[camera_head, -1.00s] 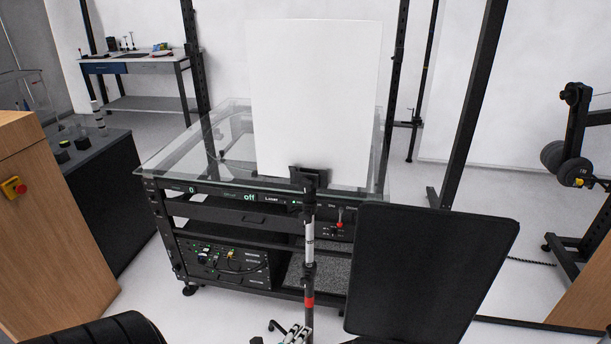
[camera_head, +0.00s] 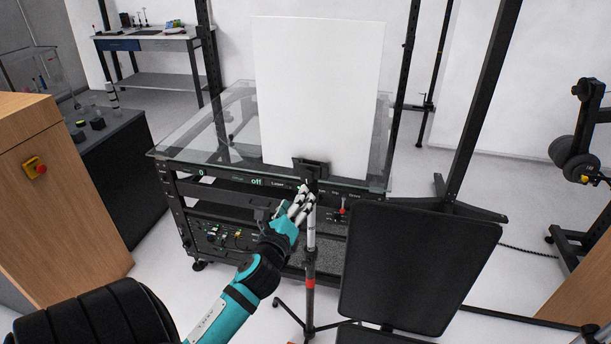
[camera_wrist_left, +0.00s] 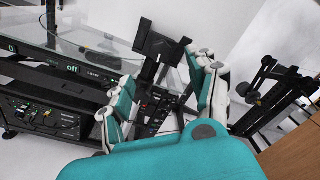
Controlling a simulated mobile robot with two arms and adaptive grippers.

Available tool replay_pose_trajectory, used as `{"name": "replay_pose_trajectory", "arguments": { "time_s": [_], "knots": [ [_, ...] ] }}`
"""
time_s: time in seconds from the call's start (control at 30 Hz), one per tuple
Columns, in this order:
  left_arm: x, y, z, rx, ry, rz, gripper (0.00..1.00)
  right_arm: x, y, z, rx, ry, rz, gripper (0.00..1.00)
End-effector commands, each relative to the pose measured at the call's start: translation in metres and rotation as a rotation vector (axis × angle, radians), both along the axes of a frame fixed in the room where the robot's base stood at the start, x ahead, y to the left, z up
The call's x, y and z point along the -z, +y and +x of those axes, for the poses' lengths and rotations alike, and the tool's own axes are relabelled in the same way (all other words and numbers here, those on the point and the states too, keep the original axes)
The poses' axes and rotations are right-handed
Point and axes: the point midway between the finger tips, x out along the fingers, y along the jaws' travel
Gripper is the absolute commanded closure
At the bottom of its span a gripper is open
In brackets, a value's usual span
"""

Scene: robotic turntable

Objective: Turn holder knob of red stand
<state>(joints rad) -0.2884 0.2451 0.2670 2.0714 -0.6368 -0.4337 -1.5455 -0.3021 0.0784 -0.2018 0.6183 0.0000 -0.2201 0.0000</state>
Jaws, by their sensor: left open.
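The stand with a red band (camera_head: 310,283) is a thin upright pole on a black tripod. Its black holder (camera_head: 311,168) at the top grips the lower edge of a white board (camera_head: 318,95). The holder also shows in the left wrist view (camera_wrist_left: 156,42), beyond my fingers. I cannot make out the holder's knob clearly. My left gripper (camera_head: 302,203) is open beside the upper pole, just below the holder. In the left wrist view its teal and white fingers (camera_wrist_left: 160,72) are spread, with nothing visibly held between them. My right gripper is not in view.
A glass-topped rack (camera_head: 180,150) with a display reading "off" stands behind the pole. A dark panel (camera_head: 420,268) stands close on the right. A wooden cabinet (camera_head: 60,200) is at left. White floor is free between cabinet and rack.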

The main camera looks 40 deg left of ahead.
Motion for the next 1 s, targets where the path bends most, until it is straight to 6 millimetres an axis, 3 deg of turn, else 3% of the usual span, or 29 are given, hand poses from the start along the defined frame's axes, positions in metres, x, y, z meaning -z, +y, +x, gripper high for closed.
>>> {"name": "replay_pose_trajectory", "arguments": {
  "time_s": [0.2,0.43,0.87,1.0],
  "knots": [
    [-0.003,0.022,0.044,0.000,-0.003,-0.002,0.41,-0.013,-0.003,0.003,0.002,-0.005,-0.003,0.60],
    [-0.002,0.038,0.076,-0.001,-0.002,-0.001,0.41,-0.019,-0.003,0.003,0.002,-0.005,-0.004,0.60],
    [0.000,0.043,0.087,0.001,0.000,-0.001,0.41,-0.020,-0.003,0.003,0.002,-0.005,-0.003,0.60],
    [0.000,0.043,0.087,0.001,0.000,-0.001,0.56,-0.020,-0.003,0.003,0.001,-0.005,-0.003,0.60]
  ]
}}
